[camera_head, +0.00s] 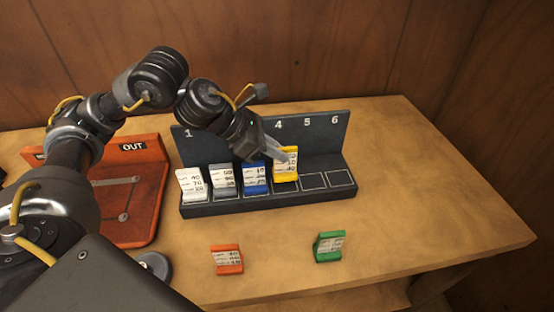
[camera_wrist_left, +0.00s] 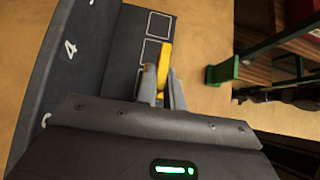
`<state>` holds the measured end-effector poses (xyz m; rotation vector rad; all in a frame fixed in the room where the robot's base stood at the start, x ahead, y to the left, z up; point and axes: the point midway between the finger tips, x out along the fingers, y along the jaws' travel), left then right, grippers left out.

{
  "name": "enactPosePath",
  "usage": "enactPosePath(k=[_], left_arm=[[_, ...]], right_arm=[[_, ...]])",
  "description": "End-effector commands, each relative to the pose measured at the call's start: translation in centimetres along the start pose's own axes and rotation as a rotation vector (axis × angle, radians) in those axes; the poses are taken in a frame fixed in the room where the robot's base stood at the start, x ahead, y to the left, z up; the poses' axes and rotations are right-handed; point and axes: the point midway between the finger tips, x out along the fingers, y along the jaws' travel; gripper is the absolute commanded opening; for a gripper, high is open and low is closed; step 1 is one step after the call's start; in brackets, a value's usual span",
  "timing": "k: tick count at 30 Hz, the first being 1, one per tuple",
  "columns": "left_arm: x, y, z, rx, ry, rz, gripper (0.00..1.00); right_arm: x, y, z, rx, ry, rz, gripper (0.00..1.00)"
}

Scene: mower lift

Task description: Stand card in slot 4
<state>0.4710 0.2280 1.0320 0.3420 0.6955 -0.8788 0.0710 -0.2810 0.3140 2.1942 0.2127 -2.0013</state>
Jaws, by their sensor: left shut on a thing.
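A yellow card (camera_head: 286,164) with printed numbers is upright at slot 4 of the dark rack (camera_head: 310,145), to the right of the blue card. My left gripper (camera_head: 279,153) is shut on its upper part. In the left wrist view the yellow card (camera_wrist_left: 165,62) shows between the two fingers of the left gripper (camera_wrist_left: 162,88). I cannot tell whether its foot rests fully on the rack. The rack's "4" shows above the card. My right gripper is not in view.
White (camera_head: 191,184), grey (camera_head: 223,180) and blue (camera_head: 256,178) cards stand in slots 1 to 3. Outlined slots 5 (camera_head: 314,182) and 6 (camera_head: 340,178) are empty. Orange (camera_head: 227,260) and green (camera_head: 329,247) cards stand in front. A red OUT tray (camera_head: 150,180) lies left.

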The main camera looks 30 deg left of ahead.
Motion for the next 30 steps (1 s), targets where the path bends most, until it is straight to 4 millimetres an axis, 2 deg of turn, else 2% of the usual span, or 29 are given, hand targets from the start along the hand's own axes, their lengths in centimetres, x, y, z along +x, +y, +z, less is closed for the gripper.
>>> enactPosePath(k=[5,10,24,25,30], left_arm=[[1.1,0.9,-0.9,-0.006,0.003,0.000,0.00],[2.5,0.8,-2.5,-0.004,0.003,-0.002,0.00],[3.1,0.8,-3.1,0.000,-0.001,0.001,0.00],[3.1,0.8,-3.1,0.000,0.000,0.000,0.11],[3.0,0.8,-3.0,0.000,0.000,0.000,0.31]], right_arm=[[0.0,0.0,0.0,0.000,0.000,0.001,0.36],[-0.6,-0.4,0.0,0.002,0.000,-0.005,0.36],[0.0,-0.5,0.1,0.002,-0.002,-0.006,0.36],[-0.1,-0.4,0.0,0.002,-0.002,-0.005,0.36],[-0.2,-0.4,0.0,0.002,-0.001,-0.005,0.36]])
